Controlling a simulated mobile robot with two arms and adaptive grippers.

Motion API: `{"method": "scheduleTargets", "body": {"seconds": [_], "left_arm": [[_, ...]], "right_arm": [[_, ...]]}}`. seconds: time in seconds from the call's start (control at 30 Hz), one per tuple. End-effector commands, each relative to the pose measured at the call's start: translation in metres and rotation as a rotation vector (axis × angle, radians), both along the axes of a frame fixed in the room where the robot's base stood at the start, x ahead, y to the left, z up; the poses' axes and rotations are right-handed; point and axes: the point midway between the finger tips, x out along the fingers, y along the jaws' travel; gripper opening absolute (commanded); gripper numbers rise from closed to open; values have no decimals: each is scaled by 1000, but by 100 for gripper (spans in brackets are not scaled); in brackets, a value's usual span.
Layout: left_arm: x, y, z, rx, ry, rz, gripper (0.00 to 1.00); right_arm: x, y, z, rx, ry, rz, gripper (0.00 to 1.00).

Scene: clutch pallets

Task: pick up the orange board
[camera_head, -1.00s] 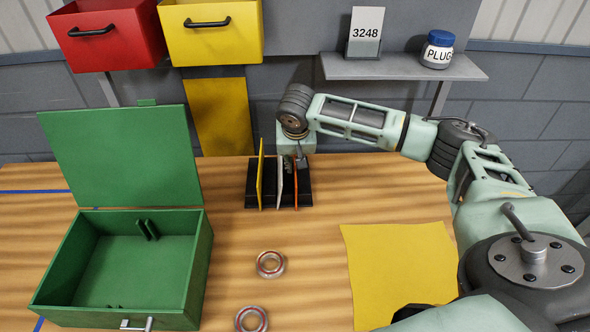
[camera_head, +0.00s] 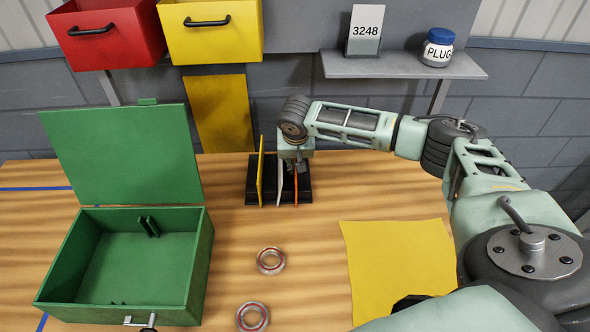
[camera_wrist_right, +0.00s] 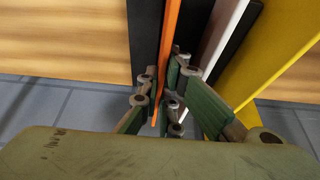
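The orange board (camera_head: 296,188) stands upright in a black rack (camera_head: 306,188) at the back middle of the table. In the right wrist view it is a thin orange strip (camera_wrist_right: 170,45) running down between my fingers. My right gripper (camera_head: 293,165) is at the rack from above, mostly hidden under its wrist in the head view. In the right wrist view its fingertips (camera_wrist_right: 164,78) lie close on both sides of the orange board. Whether both press on it I cannot tell. My left gripper is not in view.
A white board (camera_head: 280,185) and a yellow board (camera_head: 260,175) stand left of the orange one. An open green box (camera_head: 190,260), two rings (camera_head: 270,261) and a yellow sheet (camera_head: 400,265) lie on the table. A grey shelf (camera_head: 400,67) is behind.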

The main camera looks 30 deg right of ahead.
Motion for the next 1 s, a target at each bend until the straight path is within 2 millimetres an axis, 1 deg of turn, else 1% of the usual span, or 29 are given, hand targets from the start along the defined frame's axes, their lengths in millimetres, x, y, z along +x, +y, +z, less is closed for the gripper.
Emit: {"method": "scheduleTargets", "body": {"seconds": [0.2, 0.33, 0.47, 0.57, 0.77, 1.0], "left_arm": [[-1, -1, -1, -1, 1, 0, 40], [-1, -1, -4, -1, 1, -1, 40], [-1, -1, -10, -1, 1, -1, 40], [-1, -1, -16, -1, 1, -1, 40], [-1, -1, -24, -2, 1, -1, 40], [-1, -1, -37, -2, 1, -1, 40]], "right_arm": [[0, 0, 1, 0, 0, -1, 0], [1, 0, 7, 1, -2, -1, 0], [1, 0, 21, 1, -3, 1, 0], [1, 0, 38, 2, -5, 0, 0], [-30, -7, 56, -2, -1, 0, 0], [-78, -15, 86, -2, -2, 0, 0]]}}
